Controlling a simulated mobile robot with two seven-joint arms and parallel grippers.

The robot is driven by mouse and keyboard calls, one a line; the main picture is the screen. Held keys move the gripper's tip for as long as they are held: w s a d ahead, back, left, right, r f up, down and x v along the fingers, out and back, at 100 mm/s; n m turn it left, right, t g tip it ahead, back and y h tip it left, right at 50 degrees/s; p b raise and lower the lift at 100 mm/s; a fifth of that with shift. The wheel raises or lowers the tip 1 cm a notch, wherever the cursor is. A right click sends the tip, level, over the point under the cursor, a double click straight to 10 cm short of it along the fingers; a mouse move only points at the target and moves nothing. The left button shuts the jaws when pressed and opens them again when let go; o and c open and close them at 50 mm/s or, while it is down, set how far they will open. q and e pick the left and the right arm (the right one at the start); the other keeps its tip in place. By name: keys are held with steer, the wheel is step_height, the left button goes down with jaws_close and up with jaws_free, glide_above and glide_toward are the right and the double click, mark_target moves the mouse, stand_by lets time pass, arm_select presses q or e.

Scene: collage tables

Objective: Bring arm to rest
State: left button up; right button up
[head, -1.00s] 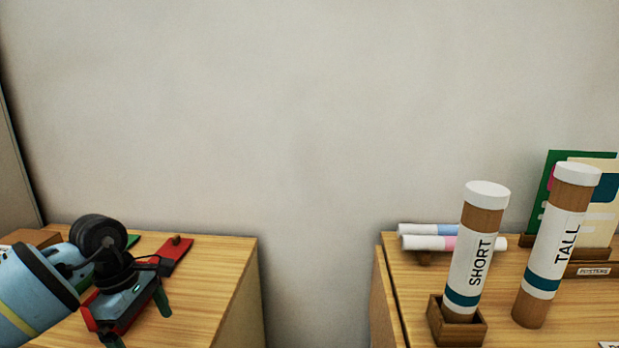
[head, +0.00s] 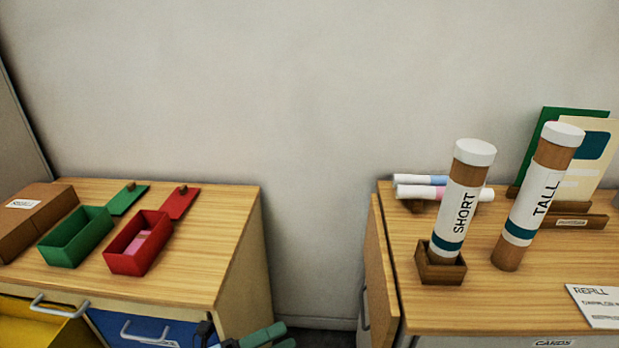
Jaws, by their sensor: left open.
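My left gripper (head: 284,335) shows at the bottom edge, low in front of the gap between the two tables. Its teal fingers point right, are apart and hold nothing visible. Most of the left arm is below the picture. My right gripper is not in view.
The left table (head: 215,240) bears an open green box (head: 75,240), an open red box (head: 137,245) with something pink inside, and a brown box (head: 35,220). A yellow drawer (head: 35,325) stands open. The right table (head: 400,240) bears the SHORT (head: 460,205) and TALL (head: 537,205) tubes.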

arm_select(q)
steer(key=s+a+f+n+t+y+p, duration=0.1)
steer(key=s+a+f+n+t+y, duration=0.45)
steer(key=n, duration=0.65)
steer(key=s+a+f+n+t+y+p, duration=0.1)
steer(key=s+a+f+n+t+y, duration=0.2)
steer(key=f+n+y, duration=0.65)
steer(key=s+a+f+n+g+y, duration=0.1)
steer(key=s+a+f+n+g, duration=0.2)
steer(key=s, duration=0.5)
steer(key=s+a+f+n+g+p, duration=0.1)
steer(key=s+a+f+n+g, duration=0.2)
steer(key=s+n, duration=0.5)
steer(key=shift+s+g+y, duration=0.25)
steer(key=shift+g+y, duration=0.15)
steer(key=shift+g, duration=0.45)
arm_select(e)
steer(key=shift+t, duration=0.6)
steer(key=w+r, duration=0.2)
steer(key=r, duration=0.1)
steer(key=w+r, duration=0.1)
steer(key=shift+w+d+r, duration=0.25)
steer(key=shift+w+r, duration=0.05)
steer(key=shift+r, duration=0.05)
